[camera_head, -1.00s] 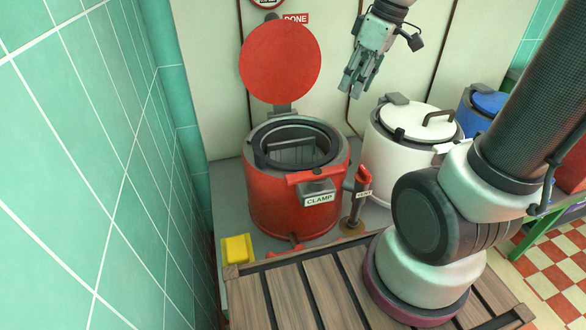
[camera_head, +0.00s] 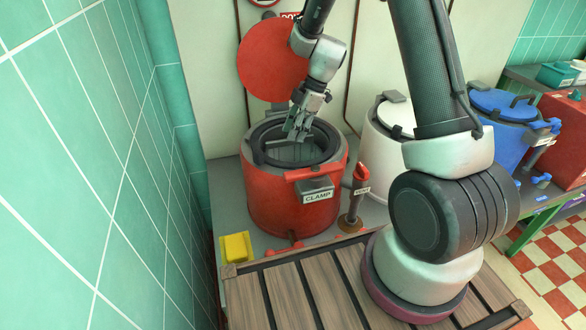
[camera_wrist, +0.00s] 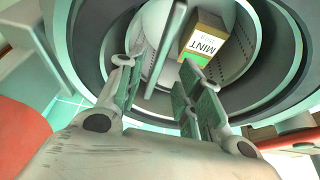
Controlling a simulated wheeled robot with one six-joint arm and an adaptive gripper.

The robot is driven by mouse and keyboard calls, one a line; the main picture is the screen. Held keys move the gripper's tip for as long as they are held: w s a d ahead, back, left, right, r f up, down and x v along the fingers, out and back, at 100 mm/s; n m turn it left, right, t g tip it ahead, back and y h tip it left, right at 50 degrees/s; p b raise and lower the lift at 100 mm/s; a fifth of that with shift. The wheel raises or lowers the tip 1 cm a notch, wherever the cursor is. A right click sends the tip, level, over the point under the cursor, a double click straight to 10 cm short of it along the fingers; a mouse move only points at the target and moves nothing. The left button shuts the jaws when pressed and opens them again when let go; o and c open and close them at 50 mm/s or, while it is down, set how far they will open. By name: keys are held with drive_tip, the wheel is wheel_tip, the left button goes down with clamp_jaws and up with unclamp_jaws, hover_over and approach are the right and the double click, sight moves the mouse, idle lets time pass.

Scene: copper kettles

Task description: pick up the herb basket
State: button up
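The herb basket (camera_wrist: 228,72) sits inside the open red kettle (camera_head: 278,205). In the wrist view it is a perforated metal basket with a grey bar (camera_wrist: 166,52) across it. A box labelled MINT (camera_wrist: 203,42) lies in it, right of the bar. Little of the basket (camera_head: 284,151) shows in the head view, below my fingers. My gripper (camera_head: 297,134) is above the kettle mouth, pointing down. In the wrist view my gripper (camera_wrist: 161,78) is open and empty, with the bar between its fingers. I cannot tell how far the fingertips are above the bar.
The red lid (camera_head: 268,60) stands raised behind the kettle, partly hidden by my arm. A CLAMP label (camera_head: 318,196) and a red-handled lever (camera_head: 358,190) are at the kettle's front right. White (camera_head: 382,155) and blue (camera_head: 496,140) kettles stand to the right. A tiled wall (camera_head: 95,170) is close on the left.

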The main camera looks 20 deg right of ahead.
sight(283, 150)
drive_tip(key=shift+x, duration=2.15)
drive_tip(key=shift+w+f, duration=0.15)
drive_tip(key=shift+f, duration=0.1)
clamp_jaws()
